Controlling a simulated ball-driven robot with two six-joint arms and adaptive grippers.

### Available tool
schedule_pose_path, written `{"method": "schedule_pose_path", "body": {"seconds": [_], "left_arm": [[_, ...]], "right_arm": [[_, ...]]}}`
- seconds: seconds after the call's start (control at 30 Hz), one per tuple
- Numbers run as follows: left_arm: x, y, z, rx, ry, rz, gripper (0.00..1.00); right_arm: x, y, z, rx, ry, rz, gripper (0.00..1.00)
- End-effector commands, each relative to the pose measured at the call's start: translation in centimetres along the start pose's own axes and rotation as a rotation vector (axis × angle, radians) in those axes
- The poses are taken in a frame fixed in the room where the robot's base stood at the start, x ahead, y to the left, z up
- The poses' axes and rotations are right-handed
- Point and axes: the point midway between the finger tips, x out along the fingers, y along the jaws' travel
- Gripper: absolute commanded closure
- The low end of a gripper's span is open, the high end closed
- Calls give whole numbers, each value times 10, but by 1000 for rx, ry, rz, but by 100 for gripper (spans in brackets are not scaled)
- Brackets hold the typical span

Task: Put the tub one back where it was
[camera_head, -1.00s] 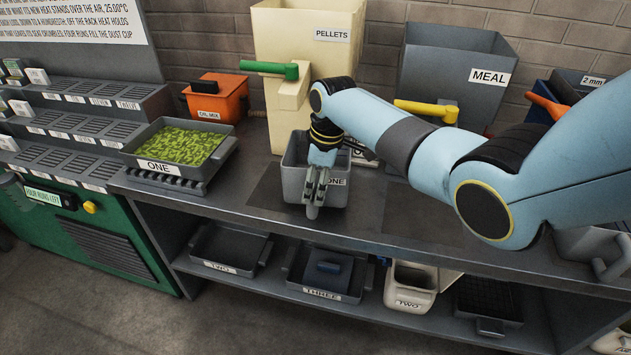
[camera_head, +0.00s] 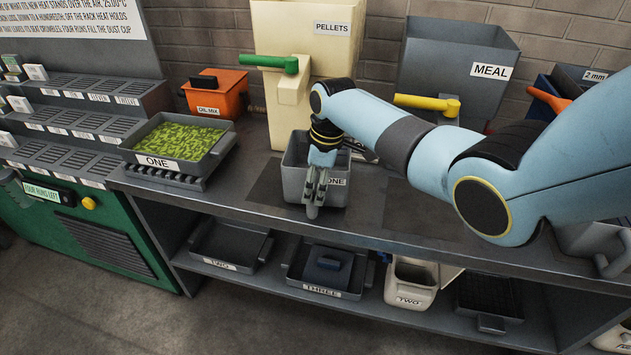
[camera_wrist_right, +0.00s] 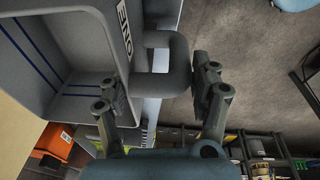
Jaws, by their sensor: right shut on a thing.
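The tub one (camera_head: 293,184) is a grey open tub with a white ONE label. It is upright at the bench, below the spout of the pellets hopper (camera_head: 308,55). My right gripper (camera_head: 313,208) is at its front and covers part of its front wall. In the right wrist view the jaws (camera_wrist_right: 157,88) are on either side of the tub's grey loop handle (camera_wrist_right: 170,62), shut on it. The tub's inside (camera_wrist_right: 60,65) has blue lines on the wall, and the part that shows is empty. I cannot tell whether its base touches the bench. My left gripper is not in view.
A grey tray labelled ONE (camera_head: 162,163), full of green pellets, stands left on a slatted rack. Dark patches (camera_head: 265,185) mark the bench top. The meal hopper (camera_head: 455,75) is behind my right arm. Trays two (camera_head: 217,264) and three (camera_head: 322,291) are on the lower shelf.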

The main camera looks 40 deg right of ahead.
Motion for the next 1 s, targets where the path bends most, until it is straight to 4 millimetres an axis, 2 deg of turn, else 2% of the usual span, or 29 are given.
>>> {"method": "schedule_pose_path", "body": {"seconds": [0.27,1.0], "left_arm": [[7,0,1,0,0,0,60],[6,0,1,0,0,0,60]], "right_arm": [[11,0,1,-1,1,1,95],[14,-1,2,0,1,1,95]]}}
